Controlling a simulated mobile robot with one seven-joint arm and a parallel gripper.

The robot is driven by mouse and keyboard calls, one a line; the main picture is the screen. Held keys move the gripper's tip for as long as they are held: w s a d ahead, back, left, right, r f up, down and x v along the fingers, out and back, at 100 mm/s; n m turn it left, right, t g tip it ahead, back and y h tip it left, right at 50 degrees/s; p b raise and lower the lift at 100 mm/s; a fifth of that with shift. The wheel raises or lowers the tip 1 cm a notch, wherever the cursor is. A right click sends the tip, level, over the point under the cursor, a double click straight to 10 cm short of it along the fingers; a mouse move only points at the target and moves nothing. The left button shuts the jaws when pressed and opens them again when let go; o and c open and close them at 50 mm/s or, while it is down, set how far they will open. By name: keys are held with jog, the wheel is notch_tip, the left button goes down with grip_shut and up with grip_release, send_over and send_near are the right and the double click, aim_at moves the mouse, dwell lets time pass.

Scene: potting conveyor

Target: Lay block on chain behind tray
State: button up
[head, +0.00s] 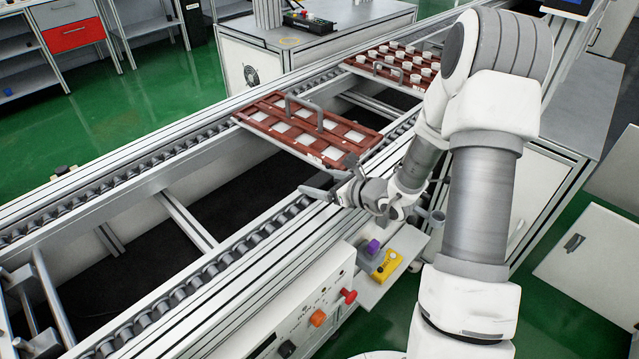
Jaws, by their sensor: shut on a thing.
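A red-brown tray (372,146) with pale square pockets and a grey handle lies across the conveyor rails, left of my arm. The chain (228,262) is the row of rollers along the conveyor's near rail. My gripper (334,186) is low over this near rail, just in front of the tray's near corner. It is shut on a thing. A slim grey piece (315,192) shows at its tip and may be the block, but I cannot tell it surely from a finger. My wrist hides part of the rail and chain.
A second tray (345,68) with several white cups stands farther along the conveyor. A purple piece (373,247) and a yellow box (388,265) are on a side shelf below my gripper. The chain toward the lower left is clear. A crossbar (188,220) spans the open middle.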

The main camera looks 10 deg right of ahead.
jog(key=shift+f, duration=0.15)
jog(key=o, duration=1.2)
jog(key=shift+c, duration=0.2)
jog(key=shift+r, duration=0.35)
jog(key=p+v, duration=0.2)
jog(key=v, duration=1)
jog(key=shift+f, duration=0.15)
